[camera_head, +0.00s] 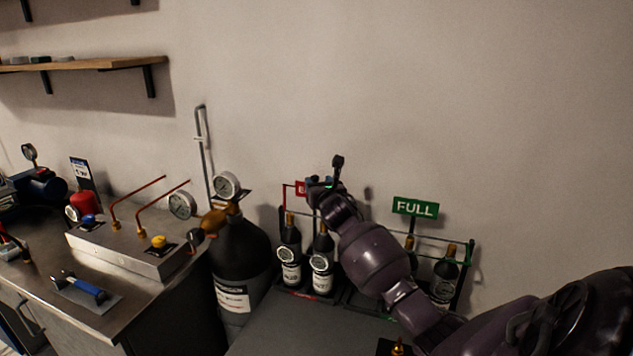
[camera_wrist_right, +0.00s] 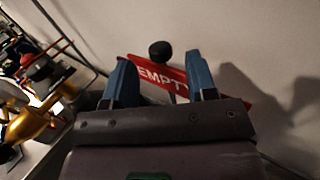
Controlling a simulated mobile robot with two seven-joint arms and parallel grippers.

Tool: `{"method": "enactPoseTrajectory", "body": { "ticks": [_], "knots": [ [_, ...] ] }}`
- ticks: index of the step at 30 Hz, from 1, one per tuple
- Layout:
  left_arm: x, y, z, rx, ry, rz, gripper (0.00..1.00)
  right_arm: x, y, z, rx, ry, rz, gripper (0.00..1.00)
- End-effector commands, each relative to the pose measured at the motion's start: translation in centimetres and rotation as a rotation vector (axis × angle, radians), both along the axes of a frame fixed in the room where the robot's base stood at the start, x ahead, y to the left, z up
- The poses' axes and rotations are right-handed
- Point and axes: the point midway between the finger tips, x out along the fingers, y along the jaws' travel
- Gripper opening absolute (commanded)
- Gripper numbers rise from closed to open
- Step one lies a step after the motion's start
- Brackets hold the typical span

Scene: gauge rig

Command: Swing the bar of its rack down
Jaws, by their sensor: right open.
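Two small racks of dark bottles stand against the wall. The left rack (camera_head: 281,222) has a red sign (camera_head: 300,188), which reads EMPT in the wrist view (camera_wrist_right: 150,74), its end covered by a finger. The right rack has a green FULL sign (camera_head: 415,208). An upright bar with a black knob (camera_head: 338,160) rises at the left rack; the knob (camera_wrist_right: 160,50) also shows in the wrist view between and beyond my fingertips. My right gripper (camera_head: 324,182) is open, its blue fingers (camera_wrist_right: 160,80) apart on either side of the knob's line. Contact cannot be told. My left gripper is out of view.
A large dark cylinder (camera_head: 240,255) with gauges stands left of the racks. A tall grey rod (camera_head: 204,150) rises behind it. A steel bench (camera_head: 130,290) with a valve box and red pipes fills the left. My right arm hides part of the racks.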

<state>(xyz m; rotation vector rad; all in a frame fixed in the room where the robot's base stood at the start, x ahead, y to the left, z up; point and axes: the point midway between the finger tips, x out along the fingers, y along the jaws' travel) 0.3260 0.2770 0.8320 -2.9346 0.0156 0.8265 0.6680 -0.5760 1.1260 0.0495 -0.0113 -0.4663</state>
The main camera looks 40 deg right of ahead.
Motion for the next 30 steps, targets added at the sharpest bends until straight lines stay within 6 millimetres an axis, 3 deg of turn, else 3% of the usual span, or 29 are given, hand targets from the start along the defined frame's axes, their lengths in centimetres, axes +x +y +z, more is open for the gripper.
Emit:
{"method": "enactPoseTrajectory", "body": {
  "ticks": [7, 19, 30],
  "knots": [
    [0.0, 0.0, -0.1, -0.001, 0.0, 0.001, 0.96, 1.9, -1.0, 0.0, -0.001, 0.0, -0.001, 0.52],
    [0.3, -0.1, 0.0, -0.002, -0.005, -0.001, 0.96, 2.3, -1.2, 0.0, 0.0, -0.001, 0.0, 0.52],
    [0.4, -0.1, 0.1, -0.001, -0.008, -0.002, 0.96, 2.3, -1.2, 0.0, 0.0, 0.0, 0.0, 0.0]
  ]
}}
